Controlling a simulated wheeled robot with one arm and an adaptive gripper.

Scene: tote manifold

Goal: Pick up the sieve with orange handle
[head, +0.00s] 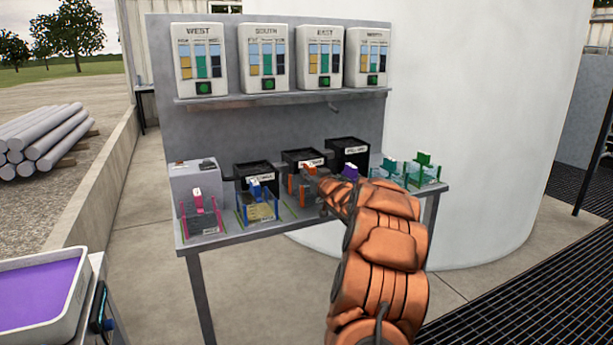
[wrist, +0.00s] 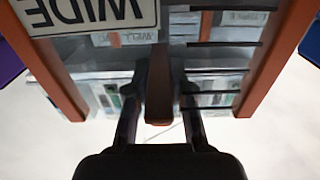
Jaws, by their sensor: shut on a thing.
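The sieve with orange handle (head: 293,187) is at the middle of the bench in the head view, partly hidden by my arm. In the wrist view its orange side pieces (wrist: 270,60) stand left and right, and its handle (wrist: 159,98) is a dark orange-brown upright block in the centre. My gripper (wrist: 161,85) has one finger on each side of this handle and is shut on it. In the head view my gripper (head: 318,182) is at the sieve, its fingertips hard to make out. I cannot tell whether the sieve is clear of the bench.
Pink (head: 201,215), blue (head: 262,207) and purple-handled (head: 350,172) sieves stand close by, with green ones (head: 423,170) at the right. Black bins (head: 347,152) stand behind. A shelf (head: 285,98) with several white panels is above. A purple-filled tray (head: 40,290) is at lower left.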

